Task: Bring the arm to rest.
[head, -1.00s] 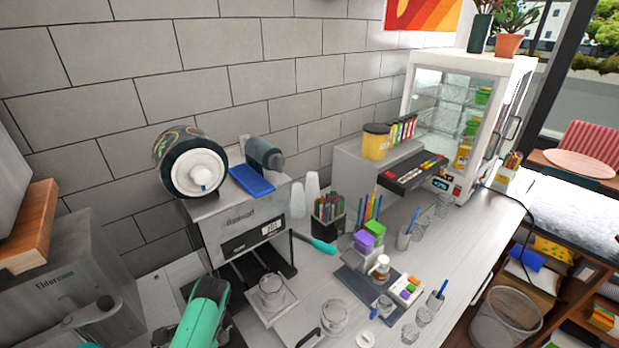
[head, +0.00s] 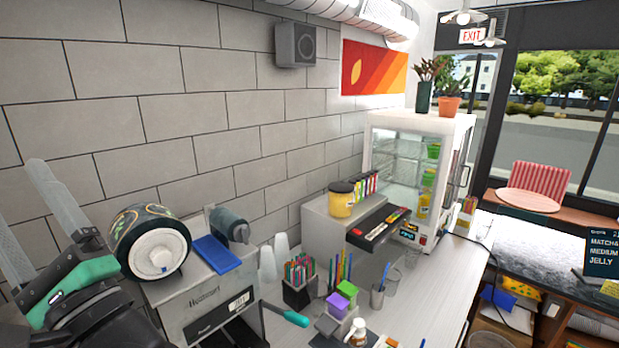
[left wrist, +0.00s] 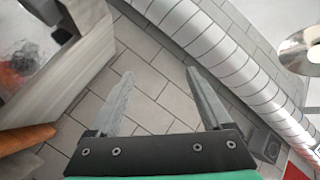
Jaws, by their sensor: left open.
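My left gripper (head: 18,195) is raised at the left of the head view, beside the cup sealer (head: 205,300). Its two grey fingers point up, stand apart and hold nothing. In the left wrist view the same gripper (left wrist: 160,72) is open, with only wall and ceiling beyond its fingers. The sealer is a grey box with a dark film roll (head: 150,245) on top. My right gripper is in neither view.
A blue pad (head: 217,254) lies on the sealer. Straws (head: 299,271), purple and green blocks (head: 338,305) and a yellow tub (head: 341,199) stand to the right. A glass display case (head: 400,170) stands behind. In the left wrist view a silver duct (left wrist: 235,60) runs overhead.

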